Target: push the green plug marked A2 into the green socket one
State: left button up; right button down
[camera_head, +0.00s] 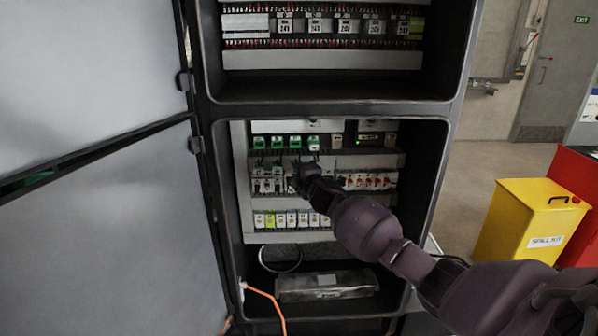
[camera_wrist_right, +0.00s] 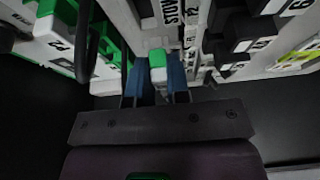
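My right gripper (camera_head: 297,172) is inside the lower cabinet bay, in front of the row below the green-topped units. In the right wrist view its two blue fingers (camera_wrist_right: 159,84) stand on either side of a small green-and-white plug (camera_wrist_right: 157,65) and appear closed on it. Its marking cannot be read. In the head view the plug is hidden by or blends into my gripper. A row of green sockets (camera_head: 277,142) sits above and to the left of the gripper; which is socket one is too small to read. My left gripper is not in view.
White labelled modules (camera_wrist_right: 62,35) with green parts and a dark cable stand close on the left in the wrist view; dark blocks (camera_wrist_right: 245,40) stand on the right. Red-marked breakers (camera_head: 365,181) are right of my gripper. An open cabinet door (camera_head: 90,120) bounds the left.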

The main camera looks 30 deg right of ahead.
jog(key=shift+s+a+p, duration=0.2)
jog(key=shift+s+p, duration=0.1)
jog(key=shift+s, duration=0.05)
dwell(0.5)
jog(key=shift+s+a+p, duration=0.35)
jog(key=shift+s+a, duration=0.05)
jog(key=shift+s, duration=0.25)
jog(key=s+a, duration=0.1)
jog(key=s+p, duration=0.1)
jog(key=s+a+p, duration=0.1)
jog(key=s, duration=0.1)
jog(key=shift+s+a, duration=0.1)
jog(key=shift+a, duration=0.2)
dwell(0.7)
jog(key=w+a+r, duration=0.5)
jog(key=a+r, duration=0.1)
jog(key=a, duration=0.3)
jog(key=shift+w+a, duration=0.2)
jog(key=shift+w, duration=0.2)
dwell(1.1)
jog(key=shift+r, duration=0.1)
